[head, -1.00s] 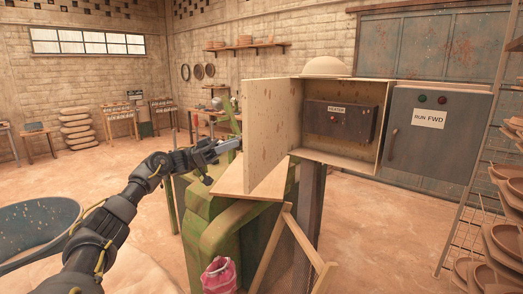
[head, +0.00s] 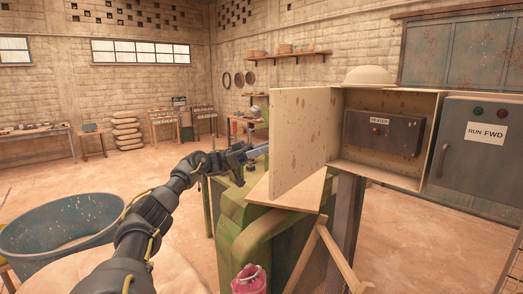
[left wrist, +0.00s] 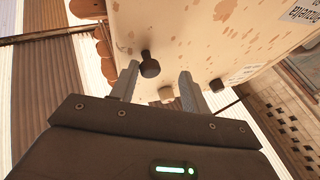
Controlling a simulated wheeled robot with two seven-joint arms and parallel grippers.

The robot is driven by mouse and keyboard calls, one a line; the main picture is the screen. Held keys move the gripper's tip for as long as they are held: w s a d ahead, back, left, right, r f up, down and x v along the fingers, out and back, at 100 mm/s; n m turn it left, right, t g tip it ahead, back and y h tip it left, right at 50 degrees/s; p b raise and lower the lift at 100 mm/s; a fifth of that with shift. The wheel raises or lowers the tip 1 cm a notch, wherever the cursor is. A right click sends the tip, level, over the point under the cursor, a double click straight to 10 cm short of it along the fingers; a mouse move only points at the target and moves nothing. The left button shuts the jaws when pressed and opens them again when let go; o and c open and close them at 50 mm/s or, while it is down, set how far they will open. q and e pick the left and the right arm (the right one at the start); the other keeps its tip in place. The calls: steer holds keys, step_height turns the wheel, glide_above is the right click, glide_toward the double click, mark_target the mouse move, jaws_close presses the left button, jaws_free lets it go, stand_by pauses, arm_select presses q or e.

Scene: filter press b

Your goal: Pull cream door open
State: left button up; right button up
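The cream door (head: 300,140) stands wide open, swung out to the left from its cream box (head: 390,95). It has brownish worn patches. My left gripper (head: 262,150) is at the door's free left edge in the head view. In the left wrist view its two fingers (left wrist: 159,72) are apart, with a dark round knob (left wrist: 150,65) showing between their tips. The speckled cream door surface (left wrist: 190,30) fills the space beyond. I cannot tell whether a finger touches the door. My right gripper is in neither view.
Inside the box is a dark HEATER panel (head: 383,130). A grey RUN FWD cabinet (head: 470,165) stands to the right. A green machine (head: 250,220) with a wooden board (head: 290,190) is below the door. A blue tub (head: 60,228) is at the left. Open floor lies behind.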

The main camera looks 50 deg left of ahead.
arm_select(q)
steer(key=b+v, duration=0.3)
steer(key=v, duration=0.8)
steer(key=shift+s+a, duration=0.2)
steer(key=shift+s, duration=0.2)
steer(key=shift+f, duration=0.15)
